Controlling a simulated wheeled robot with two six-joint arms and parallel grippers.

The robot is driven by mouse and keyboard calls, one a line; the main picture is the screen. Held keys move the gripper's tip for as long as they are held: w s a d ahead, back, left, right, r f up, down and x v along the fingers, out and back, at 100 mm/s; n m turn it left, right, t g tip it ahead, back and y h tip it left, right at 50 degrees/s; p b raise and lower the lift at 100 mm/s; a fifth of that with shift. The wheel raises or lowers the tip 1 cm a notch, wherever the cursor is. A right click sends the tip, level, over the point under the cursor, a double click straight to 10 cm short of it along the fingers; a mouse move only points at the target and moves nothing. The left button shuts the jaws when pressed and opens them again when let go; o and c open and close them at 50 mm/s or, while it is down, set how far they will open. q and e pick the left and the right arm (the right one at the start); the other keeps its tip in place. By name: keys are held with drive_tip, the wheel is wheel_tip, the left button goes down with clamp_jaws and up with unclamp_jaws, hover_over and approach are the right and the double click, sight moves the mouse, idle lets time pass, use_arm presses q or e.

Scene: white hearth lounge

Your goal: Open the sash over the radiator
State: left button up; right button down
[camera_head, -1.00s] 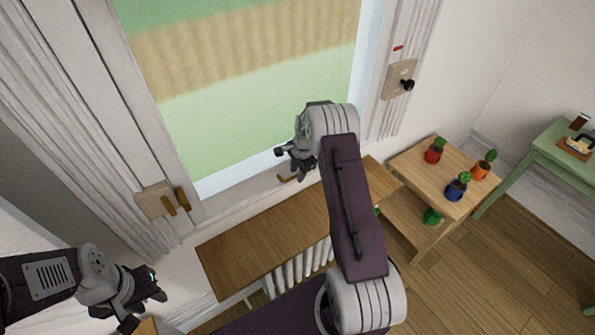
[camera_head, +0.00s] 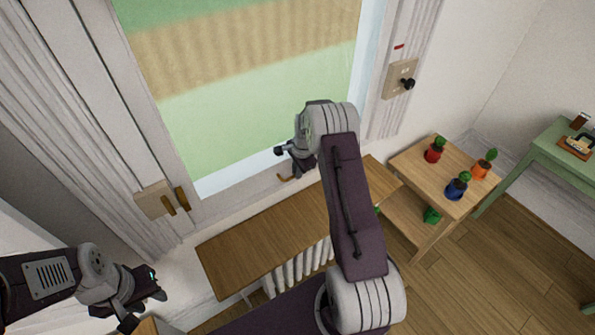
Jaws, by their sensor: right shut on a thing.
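The window sash (camera_head: 235,130) fills the upper middle of the head view, with a white frame and fields behind the glass. A small brass handle (camera_head: 285,178) shows at its bottom rail. My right gripper (camera_head: 292,163) is at that rail, shut on the brass handle; the arm hides part of the grip. The radiator (camera_head: 300,268) stands below, white and ribbed, under a wooden shelf (camera_head: 255,240). My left gripper (camera_head: 145,308) is open and empty at the lower left, away from the window.
A beige plate with brass levers (camera_head: 155,200) is on the left frame. A beige box with a black knob (camera_head: 400,80) is on the right wall. A wooden stand (camera_head: 415,175) with several potted cacti is right of the radiator. A green table (camera_head: 548,150) stands farther right.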

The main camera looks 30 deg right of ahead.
sight(298, 111)
drive_tip(key=shift+r, duration=0.15)
idle(0.7)
wheel_tip(298, 111, up, 26)
drive_tip(key=p, duration=1.6)
drive_tip(key=shift+f, duration=0.25)
drive_tip(key=c, duration=1.5)
unclamp_jaws()
drive_tip(key=shift+f, duration=0.1)
